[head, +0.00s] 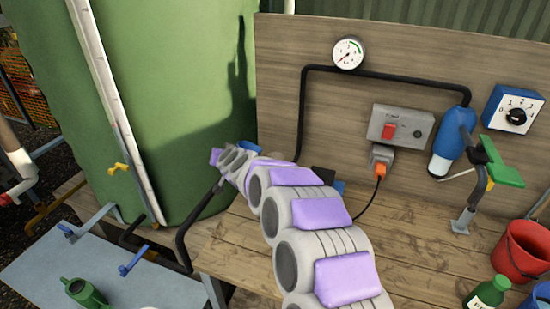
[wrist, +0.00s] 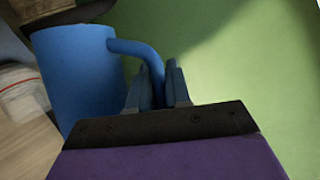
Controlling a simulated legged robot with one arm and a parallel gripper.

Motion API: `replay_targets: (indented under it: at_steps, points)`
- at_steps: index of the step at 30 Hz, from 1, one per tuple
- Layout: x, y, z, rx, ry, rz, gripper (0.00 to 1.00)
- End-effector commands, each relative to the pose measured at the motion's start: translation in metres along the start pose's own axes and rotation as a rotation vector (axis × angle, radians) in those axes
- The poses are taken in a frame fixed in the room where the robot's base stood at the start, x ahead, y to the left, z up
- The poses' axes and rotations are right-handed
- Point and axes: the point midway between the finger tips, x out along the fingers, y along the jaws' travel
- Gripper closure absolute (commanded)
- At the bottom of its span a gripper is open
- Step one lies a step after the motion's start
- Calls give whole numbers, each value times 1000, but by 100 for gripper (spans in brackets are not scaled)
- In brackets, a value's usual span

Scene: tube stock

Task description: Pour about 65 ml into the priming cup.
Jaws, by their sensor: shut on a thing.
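My gripper (wrist: 158,90) is shut on the curved handle of a blue jug (wrist: 76,75) in the wrist view. The jug's body stands left of the fingers, and something dark is at its top edge. I cannot see into the jug or tell its fill. In the head view the jug (head: 249,147) shows only as a small blue patch behind the end of my arm, near the green tank. I cannot make out the priming cup; a dark and blue part (head: 328,183) is mostly hidden behind my arm.
A large green tank (head: 170,110) stands left. A gauge (head: 347,53), black pipe and switch box (head: 400,127) are on the back board.

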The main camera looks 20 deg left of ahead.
Motion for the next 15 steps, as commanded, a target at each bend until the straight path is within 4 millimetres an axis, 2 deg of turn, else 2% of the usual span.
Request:
replay_targets:
  at_steps: [6, 15]
  points:
    - [3, -6, 6, -71, 19, 30, 100]
    - [3, -6, 7, -81, 22, 34, 100]
